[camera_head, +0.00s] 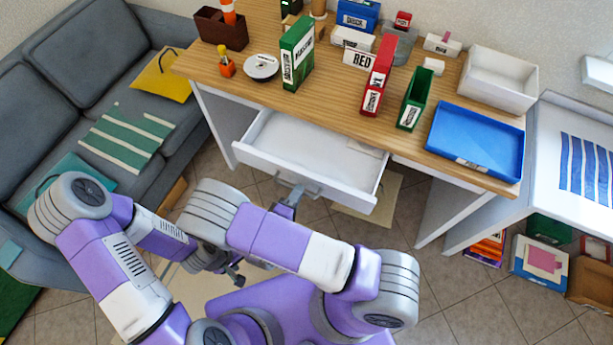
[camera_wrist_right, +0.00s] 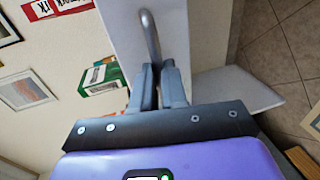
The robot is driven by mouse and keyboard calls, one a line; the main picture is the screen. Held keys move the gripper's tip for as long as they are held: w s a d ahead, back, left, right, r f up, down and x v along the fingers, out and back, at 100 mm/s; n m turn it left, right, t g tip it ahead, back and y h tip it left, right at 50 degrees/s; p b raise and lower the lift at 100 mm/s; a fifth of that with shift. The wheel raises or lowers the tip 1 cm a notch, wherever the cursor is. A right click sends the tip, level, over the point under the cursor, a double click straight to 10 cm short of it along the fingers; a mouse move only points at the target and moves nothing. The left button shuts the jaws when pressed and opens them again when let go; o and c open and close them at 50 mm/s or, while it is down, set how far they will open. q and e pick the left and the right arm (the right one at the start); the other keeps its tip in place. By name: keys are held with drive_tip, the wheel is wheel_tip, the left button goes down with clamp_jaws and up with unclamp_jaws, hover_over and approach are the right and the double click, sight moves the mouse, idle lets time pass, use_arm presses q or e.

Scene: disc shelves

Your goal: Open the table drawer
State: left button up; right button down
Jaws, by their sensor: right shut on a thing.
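The white table drawer (camera_head: 300,150) under the wooden-topped table (camera_head: 330,95) is pulled out, and its inside shows as a mostly bare white tray. A grey bar handle (camera_head: 298,186) sits on its front. My right gripper (camera_head: 289,196) is at this handle, partly hidden behind my arm. In the right wrist view, the two fingers (camera_wrist_right: 157,88) are shut on the handle (camera_wrist_right: 149,32) in front of the pale drawer front (camera_wrist_right: 180,25). My left gripper (camera_head: 234,276) is low, away from the drawer; its finger gap is too small to tell.
The tabletop holds folders, a blue tray (camera_head: 477,145), a white bin (camera_head: 498,80) and a small plate (camera_head: 261,67). A grey sofa (camera_head: 85,60) stands at the left. A white side table (camera_head: 560,140) with boxes below stands at the right. Tiled floor (camera_head: 445,290) is open in front.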

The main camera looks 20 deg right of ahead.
drive_tip(key=shift+f+v, duration=0.15)
drive_tip(key=shift+v, duration=0.5)
drive_tip(key=shift+f+v, duration=0.15)
drive_tip(key=shift+v, duration=0.5)
drive_tip(key=shift+a, duration=0.1)
drive_tip(key=c, duration=1.2)
unclamp_jaws()
